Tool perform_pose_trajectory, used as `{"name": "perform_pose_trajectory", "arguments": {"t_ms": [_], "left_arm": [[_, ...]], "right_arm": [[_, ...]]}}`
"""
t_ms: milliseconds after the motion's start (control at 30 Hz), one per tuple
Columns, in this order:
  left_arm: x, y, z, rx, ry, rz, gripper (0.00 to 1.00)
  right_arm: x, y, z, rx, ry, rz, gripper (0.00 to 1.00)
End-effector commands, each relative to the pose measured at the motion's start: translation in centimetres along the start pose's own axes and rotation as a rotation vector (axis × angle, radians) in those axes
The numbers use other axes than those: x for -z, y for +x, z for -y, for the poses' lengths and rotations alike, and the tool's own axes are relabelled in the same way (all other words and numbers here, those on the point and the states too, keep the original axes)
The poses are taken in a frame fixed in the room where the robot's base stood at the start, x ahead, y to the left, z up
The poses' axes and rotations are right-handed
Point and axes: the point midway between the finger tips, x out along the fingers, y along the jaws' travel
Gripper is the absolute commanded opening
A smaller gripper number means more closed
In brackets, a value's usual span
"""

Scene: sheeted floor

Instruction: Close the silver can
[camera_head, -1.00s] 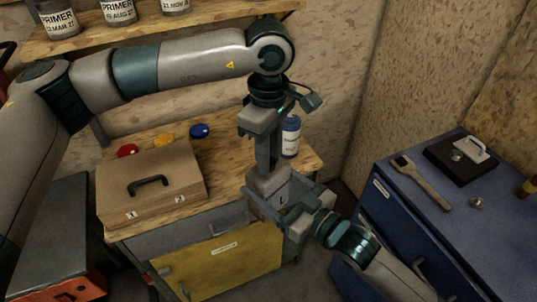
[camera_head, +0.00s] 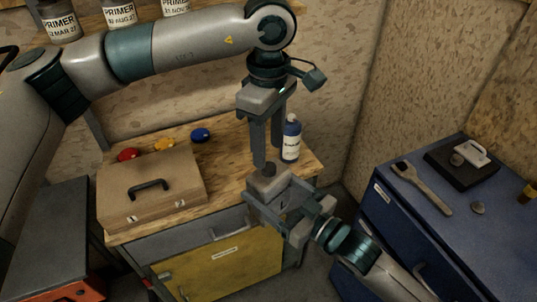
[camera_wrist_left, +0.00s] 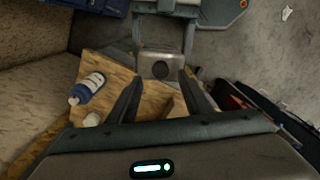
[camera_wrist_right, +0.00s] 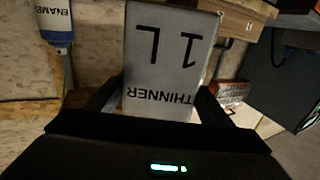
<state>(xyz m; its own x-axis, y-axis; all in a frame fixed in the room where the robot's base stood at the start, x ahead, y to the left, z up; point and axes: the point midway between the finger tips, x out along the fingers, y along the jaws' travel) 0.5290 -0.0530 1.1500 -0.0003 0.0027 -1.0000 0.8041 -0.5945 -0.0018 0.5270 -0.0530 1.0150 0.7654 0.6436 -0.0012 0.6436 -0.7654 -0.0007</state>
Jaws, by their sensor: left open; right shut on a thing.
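The silver can (camera_head: 266,184) is boxy and grey, and it is held upright over the front right edge of the wooden bench. The right wrist view shows its "THINNER 1L" label upside down on the can (camera_wrist_right: 170,50). A small dark round cap (camera_head: 269,169) sits on the can's top; the left wrist view shows a round grey cap (camera_wrist_left: 161,69) there. I cannot tell how tight it is. My right gripper (camera_head: 284,203) is shut on the can's sides. My left gripper (camera_head: 268,155) points down, open and empty, just above the cap.
A white and blue bottle (camera_head: 291,142) stands close behind on the bench (camera_head: 232,150). A brown case (camera_head: 152,186) and red, yellow and blue round items (camera_head: 200,135) are to the left. A blue cabinet (camera_head: 425,220) at right carries a brush (camera_head: 421,186) and small silver piece (camera_head: 478,208).

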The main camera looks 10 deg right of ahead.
Motion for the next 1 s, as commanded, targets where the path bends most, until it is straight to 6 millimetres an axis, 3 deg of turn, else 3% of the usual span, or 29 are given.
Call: {"name": "perform_pose_trajectory", "arguments": {"t_ms": [200,400,1000], "left_arm": [[0.0,-4.0,-0.1,-0.003,0.000,0.000,0.46],[0.0,-6.5,-0.1,-0.002,0.000,-0.001,0.46],[0.1,-7.3,0.0,-0.001,0.000,0.000,0.46]], "right_arm": [[0.3,0.0,0.0,0.001,-0.001,-0.006,0.12],[0.3,0.0,0.0,0.001,-0.001,-0.006,0.12],[0.3,0.0,0.0,0.001,-0.001,-0.006,0.12]]}}
